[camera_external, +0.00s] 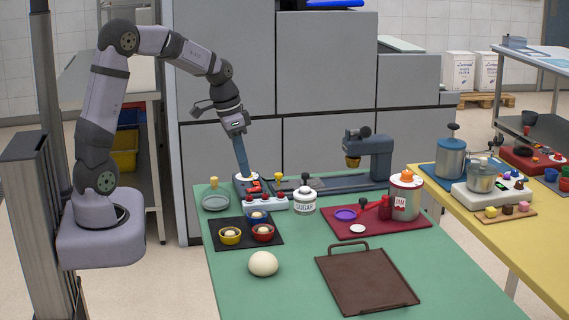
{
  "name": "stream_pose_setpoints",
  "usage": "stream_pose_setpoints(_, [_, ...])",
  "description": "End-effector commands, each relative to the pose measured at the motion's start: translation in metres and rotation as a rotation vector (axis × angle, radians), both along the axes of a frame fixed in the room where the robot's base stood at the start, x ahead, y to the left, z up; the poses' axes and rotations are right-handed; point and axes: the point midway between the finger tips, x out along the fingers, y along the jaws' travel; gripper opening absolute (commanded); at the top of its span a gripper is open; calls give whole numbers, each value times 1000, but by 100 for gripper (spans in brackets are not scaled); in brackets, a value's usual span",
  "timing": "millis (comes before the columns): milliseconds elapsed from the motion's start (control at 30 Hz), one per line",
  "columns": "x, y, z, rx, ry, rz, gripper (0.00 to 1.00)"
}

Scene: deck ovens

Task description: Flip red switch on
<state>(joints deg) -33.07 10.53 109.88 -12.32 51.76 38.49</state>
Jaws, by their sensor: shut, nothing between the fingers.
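A small dark box (239,187) stands at the back left of the green table, and a red switch (254,184) shows on its top. Whether the switch is on or off is too small to tell. In front of it lies a white strip (270,204) with several red knobs on it. My gripper (244,174) points down at the dark box, with its long blue fingers shut and empty. The tips are just left of the red switch and very close to the box top. I cannot tell whether they touch it.
A sugar jar (305,203) stands right of the strip, and a black mat (216,235) with small bowls lies in front. A grey-blue machine (375,160) stands behind. A dough ball (263,264) and a brown tray (366,284) lie nearer the front.

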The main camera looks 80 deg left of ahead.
Motion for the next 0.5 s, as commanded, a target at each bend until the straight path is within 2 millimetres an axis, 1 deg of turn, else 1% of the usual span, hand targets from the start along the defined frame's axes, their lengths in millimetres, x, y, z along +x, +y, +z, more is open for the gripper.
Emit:
stream_pose_setpoints(33, [4,26,1,5,-23,12,0])
stream_pose_setpoints(100, [7,56,7,14,-53,9,0])
stream_pose_setpoints(200, [7,91,14,31,-89,3,0])
stream_pose_setpoints(300, [5,118,20,47,-115,-5,0])
stream_pose_setpoints(333, [4,124,21,50,-122,-5,0])
stream_pose_setpoints(400, [3,135,24,59,-133,-9,0])
stream_pose_setpoints(500, [1,144,26,65,-142,-14,0])
